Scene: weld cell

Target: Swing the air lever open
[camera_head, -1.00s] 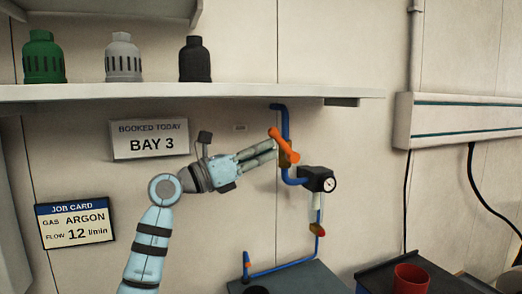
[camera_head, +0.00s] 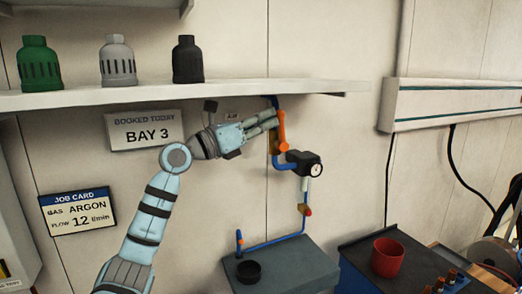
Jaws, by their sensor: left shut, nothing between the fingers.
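The orange air lever (camera_head: 282,134) sits on the blue pipe (camera_head: 281,158) on the back wall. It stands nearly upright, roughly in line with the pipe's vertical run. My left gripper (camera_head: 274,118) reaches in from the left, its fingers shut and holding nothing. Its fingertips are at the lever's upper end, on the left side; they look close to or touching it, but I cannot tell which. A black regulator with a round gauge (camera_head: 305,163) is just below and right of the lever. My right gripper is not in view.
The shelf (camera_head: 240,91) runs just above my left gripper and carries green, grey and black caps. A grey box top (camera_head: 300,262) with a black ring (camera_head: 248,271) stands below. A red cup (camera_head: 387,257) is on the dark bench at right.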

